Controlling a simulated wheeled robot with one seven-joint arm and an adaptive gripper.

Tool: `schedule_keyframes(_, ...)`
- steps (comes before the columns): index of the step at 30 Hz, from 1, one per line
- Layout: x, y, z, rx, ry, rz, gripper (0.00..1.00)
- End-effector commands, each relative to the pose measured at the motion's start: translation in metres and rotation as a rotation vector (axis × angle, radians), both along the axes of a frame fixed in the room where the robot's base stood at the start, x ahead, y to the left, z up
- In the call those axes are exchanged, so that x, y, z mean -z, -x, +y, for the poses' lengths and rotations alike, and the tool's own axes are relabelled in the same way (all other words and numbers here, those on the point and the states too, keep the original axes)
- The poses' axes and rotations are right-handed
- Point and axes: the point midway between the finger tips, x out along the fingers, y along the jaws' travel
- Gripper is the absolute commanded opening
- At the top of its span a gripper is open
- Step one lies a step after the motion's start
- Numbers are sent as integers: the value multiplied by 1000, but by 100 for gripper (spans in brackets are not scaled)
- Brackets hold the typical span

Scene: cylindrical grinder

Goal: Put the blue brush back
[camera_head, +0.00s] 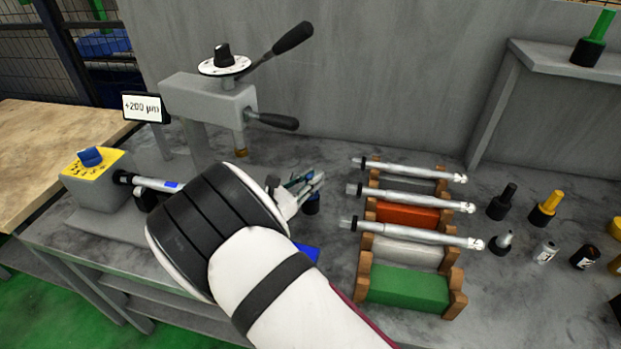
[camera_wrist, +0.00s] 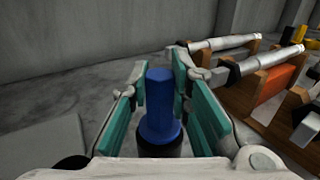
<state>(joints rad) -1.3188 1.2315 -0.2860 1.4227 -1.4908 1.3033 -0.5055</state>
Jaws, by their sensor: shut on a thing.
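The blue brush (camera_wrist: 160,108) stands roughly upright between the teal finger pads of my gripper (camera_wrist: 160,86) in the wrist view, with its dark lower end partly hidden. My gripper is shut on its blue handle. In the head view, my gripper (camera_head: 302,188) is over the grey table, left of the rack, and only a dark blue bit of the brush (camera_head: 312,206) shows below the fingers. I cannot tell whether the brush touches the table. A flat blue patch (camera_head: 308,253) lies on the table nearer the front, partly hidden by my arm.
A wooden rack (camera_head: 455,290) with coloured sections bears several metal shafts (camera_head: 415,170) to the right. Black (camera_head: 503,202) and yellow (camera_head: 546,208) brushes stand beyond it. A green brush (camera_head: 594,40) is on the shelf. The grinder (camera_head: 210,100) stands behind my arm.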

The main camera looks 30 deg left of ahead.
Motion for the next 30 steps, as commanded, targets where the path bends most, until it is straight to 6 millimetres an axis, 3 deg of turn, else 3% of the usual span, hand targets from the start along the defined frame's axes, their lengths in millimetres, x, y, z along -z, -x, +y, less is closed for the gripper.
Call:
schedule_keyframes(5, 6, 0, 0, 0, 0, -1, 0)
schedule_keyframes(6, 6, 0, 0, 0, 0, 0, 21)
schedule_keyframes(9, 5, 0, 0, 0, 0, 0, 38)
schedule_keyframes(18, 4, 0, 0, 0, 0, 0, 38)
schedule_keyframes(23, -7, 1, 0, 1, 0, 0, 38)
schedule_keyframes(30, -3, 47, 16, -4, 0, 0, 38)
